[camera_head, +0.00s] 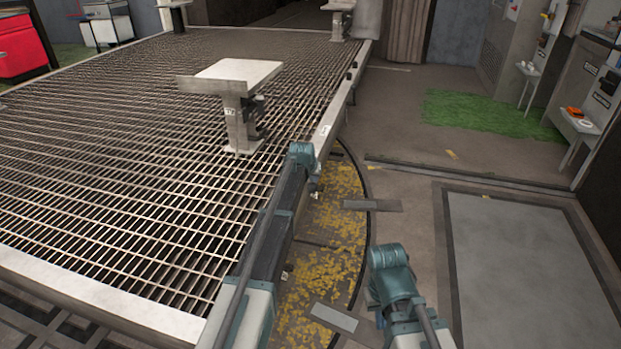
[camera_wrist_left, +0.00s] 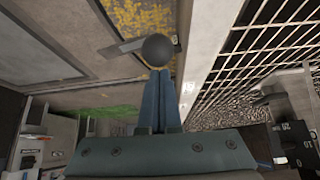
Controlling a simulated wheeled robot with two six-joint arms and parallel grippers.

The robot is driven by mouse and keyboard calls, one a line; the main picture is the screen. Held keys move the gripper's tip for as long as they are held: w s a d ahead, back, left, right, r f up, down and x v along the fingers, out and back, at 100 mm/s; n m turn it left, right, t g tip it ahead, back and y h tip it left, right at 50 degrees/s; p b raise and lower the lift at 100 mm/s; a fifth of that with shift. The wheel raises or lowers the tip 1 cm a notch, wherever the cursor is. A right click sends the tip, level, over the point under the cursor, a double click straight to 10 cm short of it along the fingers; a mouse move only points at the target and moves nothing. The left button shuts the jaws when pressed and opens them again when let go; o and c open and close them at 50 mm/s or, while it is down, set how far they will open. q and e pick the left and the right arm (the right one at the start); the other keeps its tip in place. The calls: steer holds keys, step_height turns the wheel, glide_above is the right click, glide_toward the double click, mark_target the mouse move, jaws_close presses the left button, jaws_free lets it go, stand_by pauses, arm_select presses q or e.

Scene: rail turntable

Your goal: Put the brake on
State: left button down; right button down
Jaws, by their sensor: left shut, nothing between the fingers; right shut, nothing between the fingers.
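In the left wrist view, my left gripper (camera_wrist_left: 158,72) has its two blue-grey fingers together, with nothing between them. A dark round knob (camera_wrist_left: 159,48) shows right at the fingertips. I cannot tell whether they touch it, and whatever carries it is hidden. No part is clearly marked as the brake, so I cannot tell whether this knob belongs to it. In the head view, my left arm reaches along the edge of the grated deck (camera_head: 120,130), and its fingers are hidden. My right arm reaches in over the floor at the lower right; its fingers do not show.
A pale-topped stand (camera_head: 238,72) rises from the deck. Yellow-patched curved flooring (camera_head: 325,245) runs beside the deck, with flat metal plates (camera_head: 372,205) across it. A black numbered block (camera_wrist_left: 294,138) is at the wrist view's right. Open floor lies around a grey panel (camera_head: 525,265).

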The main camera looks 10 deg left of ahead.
arm_select(q)
steer(key=s+f+b, duration=0.7)
steer(key=f+b, duration=0.5)
steer(key=f, duration=0.1)
steer(key=shift+s, duration=0.2)
steer(key=shift+a, duration=0.1)
steer(key=shift+r, duration=0.15)
steer(key=s+r+p, duration=0.4)
steer(key=s, duration=0.6)
steer(key=shift+s+r+p, duration=0.25)
steer(key=shift+r+p, duration=0.15)
